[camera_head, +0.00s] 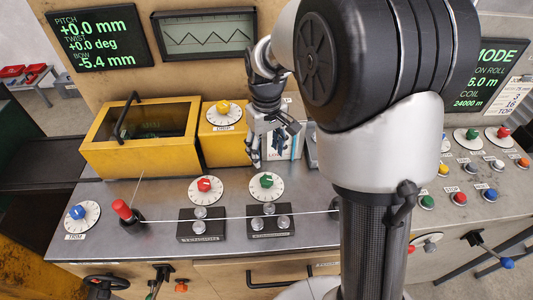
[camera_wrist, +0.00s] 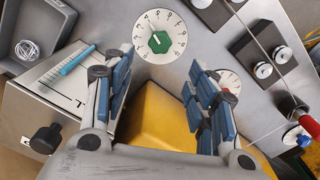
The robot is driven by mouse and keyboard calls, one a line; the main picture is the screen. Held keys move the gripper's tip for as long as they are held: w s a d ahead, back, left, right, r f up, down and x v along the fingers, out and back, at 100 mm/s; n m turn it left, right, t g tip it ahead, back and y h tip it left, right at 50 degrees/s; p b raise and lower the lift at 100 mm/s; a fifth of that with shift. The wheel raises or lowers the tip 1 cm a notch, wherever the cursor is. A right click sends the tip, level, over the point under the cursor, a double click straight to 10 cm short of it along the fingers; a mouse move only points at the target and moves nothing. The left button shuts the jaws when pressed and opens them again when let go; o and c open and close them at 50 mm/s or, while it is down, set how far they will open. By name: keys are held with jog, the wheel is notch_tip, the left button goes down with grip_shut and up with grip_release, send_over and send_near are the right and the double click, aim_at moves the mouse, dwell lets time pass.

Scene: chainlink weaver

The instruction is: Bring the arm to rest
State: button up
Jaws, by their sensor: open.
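My gripper (camera_head: 272,150) hangs over the console's metal top, in front of the yellow housing and just behind the green-knobbed dial (camera_head: 267,184). In the wrist view my gripper (camera_wrist: 160,90) is open, with its two blue-padded fingers spread and nothing between them. The green dial (camera_wrist: 159,43) lies beyond the fingertips there, apart from them. My arm rises in front of the console in the head view and hides part of its middle and right.
A yellow box (camera_head: 140,155) with a black handle stands to the left. A red-handled lever (camera_head: 122,210), a blue-knobbed dial (camera_head: 77,213) and a red-knobbed dial (camera_head: 205,187) stand on the console. A notepad with a blue pen (camera_wrist: 78,60) lies beside a grey tray (camera_wrist: 45,22).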

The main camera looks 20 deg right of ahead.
dwell(0.4)
jog(key=s+r+m+t, duration=0.2)
jog(key=s+r+t, duration=0.1)
jog(key=s+r, duration=1.05)
jog(key=s+f+m+t, duration=0.1)
jog(key=s+f, duration=0.1)
jog(key=s, duration=0.8)
jog(key=shift+s+t, duration=0.3)
jog(key=shift+s, duration=0.05)
jog(key=shift+c, duration=0.3)
grip_shut()
